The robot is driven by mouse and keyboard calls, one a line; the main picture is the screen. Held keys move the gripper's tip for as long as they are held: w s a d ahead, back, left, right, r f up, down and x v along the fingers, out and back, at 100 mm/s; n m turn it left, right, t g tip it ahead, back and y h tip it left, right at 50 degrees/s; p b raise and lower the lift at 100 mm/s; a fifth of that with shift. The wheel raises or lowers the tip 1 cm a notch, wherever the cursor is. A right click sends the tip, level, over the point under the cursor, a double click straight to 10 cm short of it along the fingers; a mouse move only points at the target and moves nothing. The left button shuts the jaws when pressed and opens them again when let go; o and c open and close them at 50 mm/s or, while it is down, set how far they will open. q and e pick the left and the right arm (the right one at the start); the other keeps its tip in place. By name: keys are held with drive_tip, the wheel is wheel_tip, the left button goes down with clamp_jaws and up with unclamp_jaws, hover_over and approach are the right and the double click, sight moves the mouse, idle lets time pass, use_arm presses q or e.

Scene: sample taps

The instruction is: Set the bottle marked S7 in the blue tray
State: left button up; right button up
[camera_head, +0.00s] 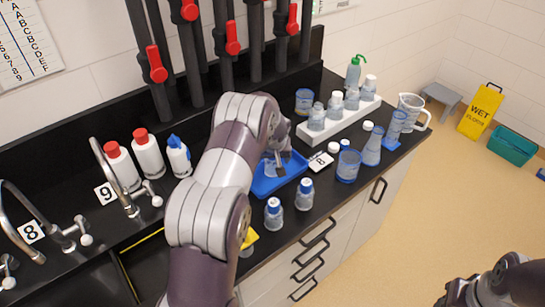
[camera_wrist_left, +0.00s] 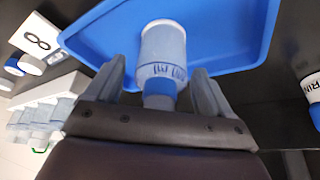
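The blue tray (camera_head: 290,187) lies on the black counter below the rack and also fills the upper part of the left wrist view (camera_wrist_left: 225,30). A bottle with a blue cap (camera_wrist_left: 162,50) is over or in the tray, its cap towards my left gripper. Its marking is too unclear to read as S7. My left gripper (camera_head: 280,150), largely hidden by my arm in the head view, has its fingers (camera_wrist_left: 160,88) either side of the bottle with visible gaps, so it looks open. Part of my right arm (camera_head: 490,287) is at the lower right; its fingers are unclear.
Two blue-capped bottles (camera_head: 274,213) (camera_head: 304,194) stand in front of the tray. A white rack (camera_head: 345,122) with several bottles is behind it. A blue beaker (camera_head: 348,166), card 8 (camera_head: 320,162) and a jug (camera_head: 411,112) are to the right. Taps and a sink are left.

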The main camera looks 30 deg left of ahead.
use_arm(q)
drive_tip(key=shift+r+p, duration=0.3)
drive_tip(key=shift+r, duration=0.05)
drive_tip(key=shift+s+d+r+b, duration=0.1)
drive_tip(key=shift+s+r+b, duration=0.05)
drive_tip(key=shift+r+b, duration=0.15)
drive_tip(key=b+v, duration=0.2)
drive_tip(key=v, duration=0.9)
drive_tip(key=s+d+m+h, duration=0.1)
drive_tip(key=s+d, duration=0.3)
drive_tip(key=s, duration=0.4)
drive_tip(key=s+d+f+m+g, duration=0.1)
drive_tip(key=s+d+m, duration=0.2)
drive_tip(key=s+d, duration=0.2)
drive_tip(key=s+d+m+g+h, duration=0.1)
drive_tip(key=s+d, duration=0.4)
drive_tip(key=s, duration=0.6)
drive_tip(key=shift+s+d+f+m+h, duration=0.15)
drive_tip(key=shift+d+f+m+h, duration=0.2)
drive_tip(key=shift+m, duration=0.35)
drive_tip(key=shift+s, duration=0.15)
drive_tip(key=shift+a, duration=0.1)
